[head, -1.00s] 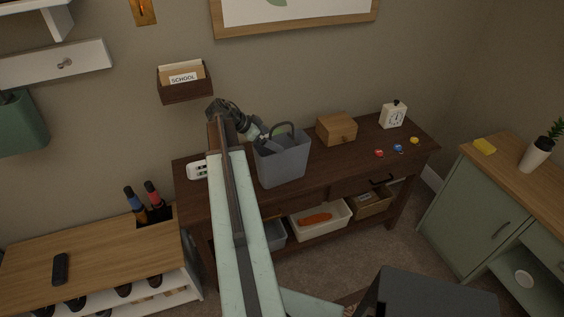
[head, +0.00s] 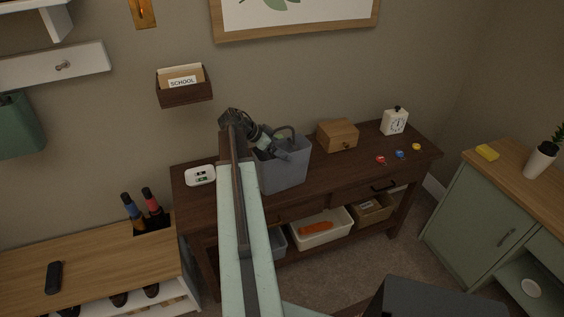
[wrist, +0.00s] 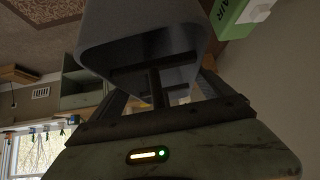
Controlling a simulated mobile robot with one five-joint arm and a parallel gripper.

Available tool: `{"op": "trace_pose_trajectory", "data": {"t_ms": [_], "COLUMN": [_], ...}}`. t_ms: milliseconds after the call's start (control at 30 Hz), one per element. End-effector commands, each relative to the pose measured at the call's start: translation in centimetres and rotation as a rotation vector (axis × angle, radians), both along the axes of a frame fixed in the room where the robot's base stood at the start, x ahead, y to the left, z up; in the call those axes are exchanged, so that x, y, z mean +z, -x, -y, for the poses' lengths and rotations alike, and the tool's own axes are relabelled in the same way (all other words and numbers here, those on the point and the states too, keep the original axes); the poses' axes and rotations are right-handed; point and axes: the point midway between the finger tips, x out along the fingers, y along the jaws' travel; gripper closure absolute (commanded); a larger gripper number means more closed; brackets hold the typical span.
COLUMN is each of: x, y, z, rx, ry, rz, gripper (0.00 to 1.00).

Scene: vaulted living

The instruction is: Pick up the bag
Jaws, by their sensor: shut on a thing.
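The bag (head: 286,173) is grey, with a dark upright handle, and stands on the dark wooden table (head: 222,213). My gripper (head: 279,150) reaches over its left part from above, at the rim. In the wrist view the bag (wrist: 145,25) fills the upper middle, with its dark opening toward the camera. My gripper (wrist: 160,92) is shut on the bag there, with a dark bar of it between the fingers. My arm hides the bag's left side in the head view. I see no clear gap under the bag.
A wooden box (head: 338,134), a clock (head: 395,121) and small coloured items stand right of the bag. A white device (head: 200,175) lies to its left. Bins stand on the shelf below. A green box marked AIR (wrist: 237,14) shows in the wrist view.

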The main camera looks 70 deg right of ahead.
Motion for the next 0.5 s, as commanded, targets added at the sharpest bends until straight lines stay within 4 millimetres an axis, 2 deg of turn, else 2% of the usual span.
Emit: {"op": "trace_pose_trajectory", "data": {"t_ms": [233,500], "x": [1.0,4.6], "y": [0.0,0.0], "z": [0.0,0.0], "rx": [0.0,0.001], "ry": [0.0,0.0], "rz": [0.0,0.0], "gripper": [0.82,0.82]}}
